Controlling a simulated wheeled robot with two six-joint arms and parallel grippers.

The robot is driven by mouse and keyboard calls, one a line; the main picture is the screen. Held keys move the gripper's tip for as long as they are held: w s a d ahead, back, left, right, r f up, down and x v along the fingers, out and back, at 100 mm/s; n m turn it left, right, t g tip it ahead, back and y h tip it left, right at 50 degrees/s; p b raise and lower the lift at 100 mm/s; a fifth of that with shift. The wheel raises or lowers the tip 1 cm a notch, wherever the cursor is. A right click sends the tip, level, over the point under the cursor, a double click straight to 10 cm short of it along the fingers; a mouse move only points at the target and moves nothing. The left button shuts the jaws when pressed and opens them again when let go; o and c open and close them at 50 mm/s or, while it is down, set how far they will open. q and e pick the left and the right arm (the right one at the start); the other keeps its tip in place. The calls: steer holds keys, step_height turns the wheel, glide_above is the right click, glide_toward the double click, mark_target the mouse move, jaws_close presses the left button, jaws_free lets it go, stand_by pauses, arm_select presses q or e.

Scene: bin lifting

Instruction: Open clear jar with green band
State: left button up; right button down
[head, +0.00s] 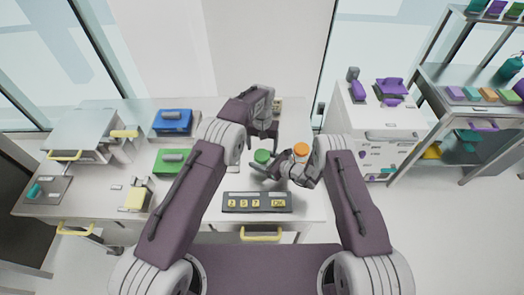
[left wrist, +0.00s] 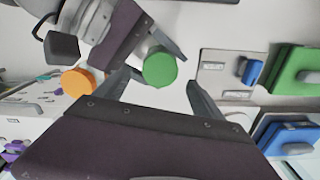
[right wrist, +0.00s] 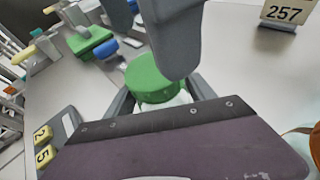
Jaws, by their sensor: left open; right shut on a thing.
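The jar with the green lid (head: 262,156) stands on the table between my two arms in the head view. My right gripper (right wrist: 150,100) is shut on the jar's body, below the green lid, in the right wrist view; little of the clear body shows. The green lid (left wrist: 160,67) also shows in the left wrist view, with the right gripper's fingers on either side of it. My left gripper (left wrist: 158,88) is open above the jar, its fingertips apart near the lid and not closed on it. The lid sits on the jar.
An orange-lidded jar (head: 301,149) stands close to the right gripper. A keypad box (head: 257,202) with yellow keys lies at the table's front. A 257 sign (right wrist: 283,14) stands nearby.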

mark_target(262, 154)
arm_select(q)
steer(key=shift+r, duration=0.2)
steer(key=shift+c, duration=0.5)
step_height(262, 154, up, 2)
steer(key=m, duration=0.5)
steer(key=shift+r, duration=0.25)
steer(key=shift+r+m, duration=0.4)
steer(key=shift+m, duration=0.5)
step_height(262, 154, down, 8)
steer(key=shift+f, duration=0.1)
steer(key=c, duration=1.5)
steer(key=shift+o, duration=0.2)
steer(key=n, duration=0.6)
steer(key=shift+n, duration=0.4)
